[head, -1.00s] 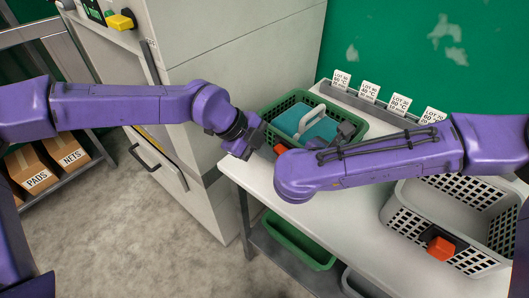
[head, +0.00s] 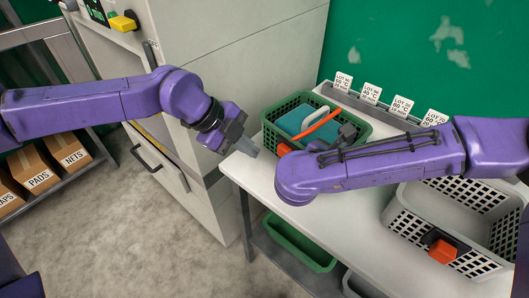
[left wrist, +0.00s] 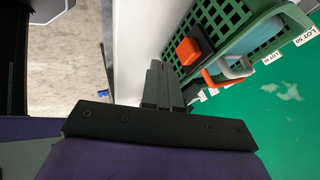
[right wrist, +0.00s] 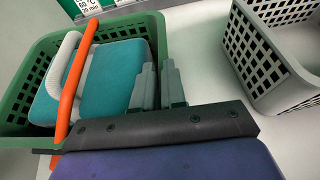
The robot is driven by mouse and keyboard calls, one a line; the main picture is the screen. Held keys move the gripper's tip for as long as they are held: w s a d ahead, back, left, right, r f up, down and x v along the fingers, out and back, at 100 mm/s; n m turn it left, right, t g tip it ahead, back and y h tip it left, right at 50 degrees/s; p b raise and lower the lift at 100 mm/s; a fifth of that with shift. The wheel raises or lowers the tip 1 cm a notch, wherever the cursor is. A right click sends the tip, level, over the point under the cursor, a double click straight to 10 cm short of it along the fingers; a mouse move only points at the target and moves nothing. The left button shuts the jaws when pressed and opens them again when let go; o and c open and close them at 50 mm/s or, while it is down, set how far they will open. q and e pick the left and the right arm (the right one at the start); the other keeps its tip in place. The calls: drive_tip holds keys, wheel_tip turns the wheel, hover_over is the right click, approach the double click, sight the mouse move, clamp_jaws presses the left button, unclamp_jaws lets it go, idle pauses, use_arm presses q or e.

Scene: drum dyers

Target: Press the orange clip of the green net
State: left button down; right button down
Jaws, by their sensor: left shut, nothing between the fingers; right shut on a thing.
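The green net (head: 268,128) is an open basket on the pale table, holding a teal block (head: 292,119) with a light grey handle. Its orange clip (head: 284,149) is on the near outer wall; it shows as an orange block with a dark mount in the left wrist view (left wrist: 188,50). An orange bar (head: 321,126) lies across the basket top. My left gripper (head: 253,152) is shut and empty, just left of the clip and apart from it. My right gripper (right wrist: 158,72) is shut on the basket's right rim. My right arm partly hides the basket.
A light grey basket (head: 400,215) with its own orange clip (head: 441,251) stands right on the table (head: 325,225). A rack with lot cards (head: 371,93) runs behind. A green bin (head: 300,243) is on the shelf below. A large pale machine (head: 230,50) stands left.

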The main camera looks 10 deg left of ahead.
use_arm(q)
drive_tip(key=v, duration=0.4)
drive_tip(key=shift+a+r, duration=0.25)
drive_tip(key=shift+r, duration=0.1)
use_arm(e)
drive_tip(key=c, duration=1.1)
unclamp_jaws()
